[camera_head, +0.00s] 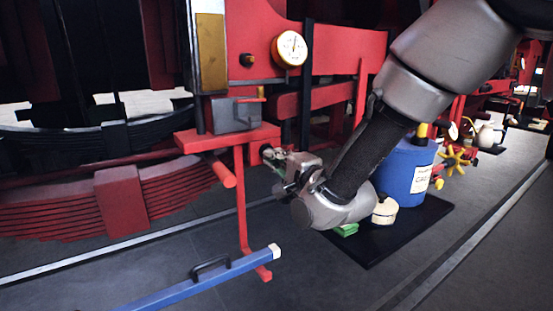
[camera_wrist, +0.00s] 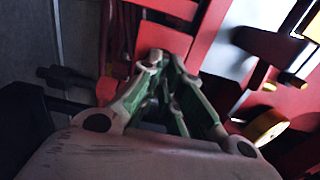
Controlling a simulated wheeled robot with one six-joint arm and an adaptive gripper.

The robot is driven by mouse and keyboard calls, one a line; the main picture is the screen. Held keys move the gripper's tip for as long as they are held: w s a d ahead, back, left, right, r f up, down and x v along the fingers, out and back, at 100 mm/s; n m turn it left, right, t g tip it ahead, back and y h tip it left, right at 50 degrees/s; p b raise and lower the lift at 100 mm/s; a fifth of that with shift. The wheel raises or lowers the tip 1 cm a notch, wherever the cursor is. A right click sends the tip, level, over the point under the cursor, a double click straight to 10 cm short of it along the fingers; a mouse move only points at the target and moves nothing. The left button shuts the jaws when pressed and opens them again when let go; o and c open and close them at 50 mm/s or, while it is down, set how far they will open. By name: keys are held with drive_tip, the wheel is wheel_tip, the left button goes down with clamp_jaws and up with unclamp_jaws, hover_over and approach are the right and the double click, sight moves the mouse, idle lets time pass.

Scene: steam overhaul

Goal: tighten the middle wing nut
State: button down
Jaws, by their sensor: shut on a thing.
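My gripper (camera_head: 271,158) reaches in from the right in the head view, at the red frame just right of the red bracket (camera_head: 247,134). In the wrist view, the green-sided fingers of my gripper (camera_wrist: 160,62) converge and their tips nearly meet in front of a red surface (camera_wrist: 160,38). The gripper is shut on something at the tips. The fingers cover what they hold, so the middle wing nut does not show clearly in either view. No other wing nut can be made out.
A white-faced gauge (camera_head: 289,49) is above my gripper, and a grey box (camera_head: 233,115) sits left of it. A blue drum (camera_head: 408,165) and a cream pot (camera_head: 384,210) stand on a black mat (camera_head: 420,232). A blue bar (camera_head: 215,282) crosses the front floor.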

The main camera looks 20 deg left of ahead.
drive_tip(key=shift+f, duration=0.1)
idle(0.3)
drive_tip(key=c, duration=1.6)
unclamp_jaws()
drive_tip(key=shift+d, duration=0.1)
drive_tip(key=v, duration=0.7)
drive_tip(key=shift+s, duration=0.2)
drive_tip(key=shift+d, duration=0.1)
